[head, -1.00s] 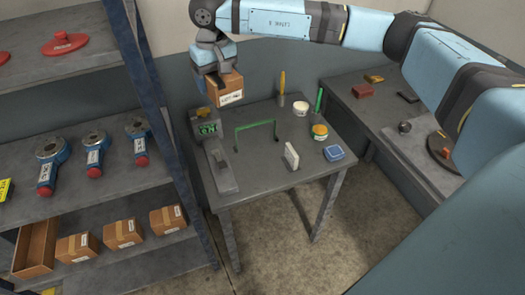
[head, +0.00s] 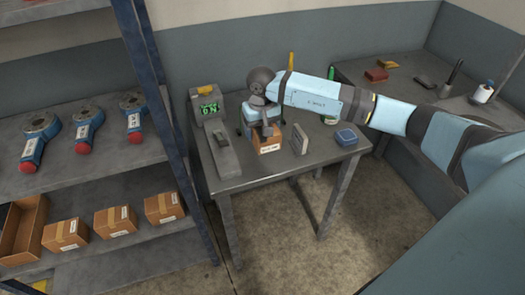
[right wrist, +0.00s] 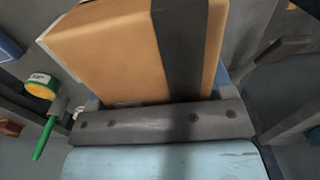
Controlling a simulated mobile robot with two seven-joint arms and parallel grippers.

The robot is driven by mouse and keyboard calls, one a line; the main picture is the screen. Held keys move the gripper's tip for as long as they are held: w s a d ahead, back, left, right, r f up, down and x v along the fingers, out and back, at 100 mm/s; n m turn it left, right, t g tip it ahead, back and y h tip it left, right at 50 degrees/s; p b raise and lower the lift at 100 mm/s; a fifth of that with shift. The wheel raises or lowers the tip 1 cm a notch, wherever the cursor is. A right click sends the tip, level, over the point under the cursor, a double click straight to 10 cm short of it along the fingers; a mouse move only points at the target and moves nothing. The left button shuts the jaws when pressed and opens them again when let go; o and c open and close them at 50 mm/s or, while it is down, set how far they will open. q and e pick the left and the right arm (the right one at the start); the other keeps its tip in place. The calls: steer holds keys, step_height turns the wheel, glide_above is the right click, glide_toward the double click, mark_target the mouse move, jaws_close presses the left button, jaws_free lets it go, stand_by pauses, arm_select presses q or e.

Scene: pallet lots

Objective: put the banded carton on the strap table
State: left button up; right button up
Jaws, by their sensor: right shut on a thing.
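The banded carton (head: 268,143) is a brown box with a white label in the head view. In the right wrist view the carton (right wrist: 110,55) fills the upper middle and shows a dark band. My right gripper (head: 267,129) is shut on it from above. The carton is over the middle of the grey strap table (head: 231,183), at or just above its top; I cannot tell whether it touches. My arm hides part of the table's back. My left gripper is not in view.
A device with a green display (head: 208,107) stands at the table's left. A pale upright block (head: 300,139) and a blue box (head: 346,138) are right of the carton. A shelf at left holds blue tools and cartons (head: 115,222). A second table (head: 400,95) stands at right.

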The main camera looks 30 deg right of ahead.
mark_target(262, 158)
step_height(262, 158, down, 10)
steer(key=shift+r, duration=0.1)
steer(key=o, duration=1)
step_height(262, 158, up, 12)
steer(key=shift+r, duration=0.15)
stand_by(0.7)
